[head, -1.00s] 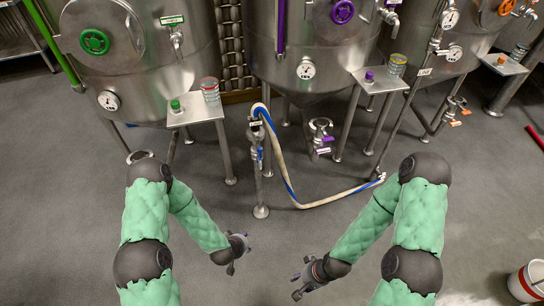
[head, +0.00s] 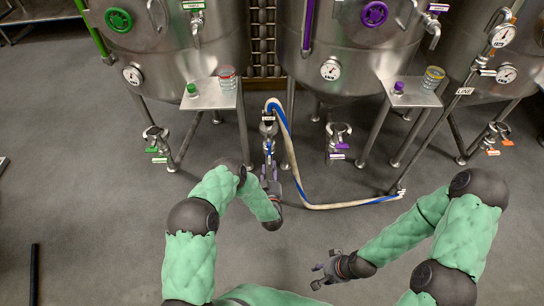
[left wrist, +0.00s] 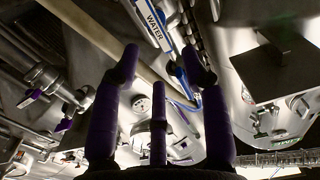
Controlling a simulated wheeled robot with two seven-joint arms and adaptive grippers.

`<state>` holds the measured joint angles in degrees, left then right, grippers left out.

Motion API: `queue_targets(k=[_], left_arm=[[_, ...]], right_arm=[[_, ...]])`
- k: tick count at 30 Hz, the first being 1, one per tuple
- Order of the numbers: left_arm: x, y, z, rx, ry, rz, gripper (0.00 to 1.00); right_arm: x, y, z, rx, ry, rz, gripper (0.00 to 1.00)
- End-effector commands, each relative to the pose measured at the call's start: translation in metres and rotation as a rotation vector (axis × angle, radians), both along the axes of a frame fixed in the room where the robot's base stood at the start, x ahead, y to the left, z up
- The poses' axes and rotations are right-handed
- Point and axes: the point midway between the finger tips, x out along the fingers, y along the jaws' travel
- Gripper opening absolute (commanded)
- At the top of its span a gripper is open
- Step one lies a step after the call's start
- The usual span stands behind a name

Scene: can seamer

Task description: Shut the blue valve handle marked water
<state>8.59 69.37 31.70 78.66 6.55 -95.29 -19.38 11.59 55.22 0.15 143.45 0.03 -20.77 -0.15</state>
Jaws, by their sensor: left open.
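The blue valve handle (head: 269,149) hangs down along the water standpipe (head: 267,129), where a white and blue hose is attached. In the left wrist view the blue handle (left wrist: 153,22) shows large, with a white label reading WATER, beyond the fingertips. My left gripper (head: 270,174) is open just below and in front of the handle, pointing at it. Its dark fingers (left wrist: 165,65) stand apart in the wrist view, with nothing clearly between them; I cannot tell whether they touch the handle. My right gripper (head: 320,275) is low over the floor, empty, with its fingers apart.
The hose (head: 300,192) loops down from the standpipe and runs right along the floor. Steel tanks (head: 352,50) stand behind, with small shelves (head: 212,95) and legs close on both sides. Green-tagged (head: 152,149) and purple-tagged (head: 341,146) valves flank the standpipe. The front floor is clear.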

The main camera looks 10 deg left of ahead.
Motion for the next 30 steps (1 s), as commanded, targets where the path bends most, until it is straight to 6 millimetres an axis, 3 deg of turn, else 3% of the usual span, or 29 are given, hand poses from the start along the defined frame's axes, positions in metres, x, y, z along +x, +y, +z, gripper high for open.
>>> queue_targets(k=[6,12,26,30], left_arm=[[0.039,0.011,-0.003,0.001,-0.002,0.001,0.45],[0.064,0.018,-0.002,0.000,-0.001,0.000,0.45],[0.075,0.021,0.000,-0.001,0.002,-0.001,0.45],[0.075,0.021,0.000,-0.001,0.002,-0.001,0.08]], right_arm=[[0.000,0.000,-0.018,0.000,0.000,0.000,0.40],[0.000,0.000,-0.027,0.000,0.000,0.000,0.40],[0.000,0.000,-0.030,0.000,-0.001,0.000,0.40],[0.000,0.000,-0.030,0.000,-0.001,0.000,0.40]])
